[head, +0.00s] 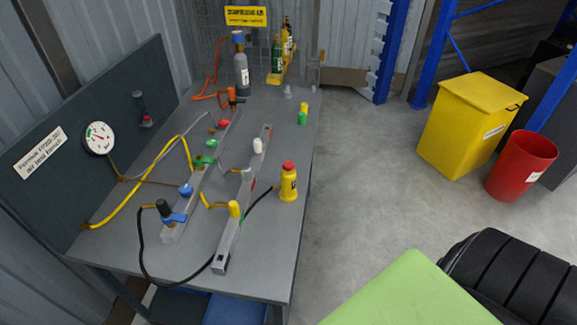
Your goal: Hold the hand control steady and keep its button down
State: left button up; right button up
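The hand control (289,188) is a yellow body with a dark label and a red button (288,167) on top. It stands upright on the grey workbench (265,265) near its right edge in the head view. A black cable runs from beside it to the left, toward the grey rail. Nothing is touching the hand control. Whether the button is down is too small to tell. Neither of my grippers shows in this view.
Two grey rails with coloured knobs (234,209) lie left of the hand control. A black hose (146,262) loops over the bench front. A grey cylinder (241,65) and green bottle (277,55) stand at the back. A yellow bin (465,125) and red bin (521,165) stand right, beyond open floor.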

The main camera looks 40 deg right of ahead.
aim_at(288, 165)
jog(key=l+u, duration=0.2)
jog(key=l, duration=0.55)
jog(key=l+u, duration=0.2)
jog(key=l, duration=0.55)
jog(key=k, duration=0.05)
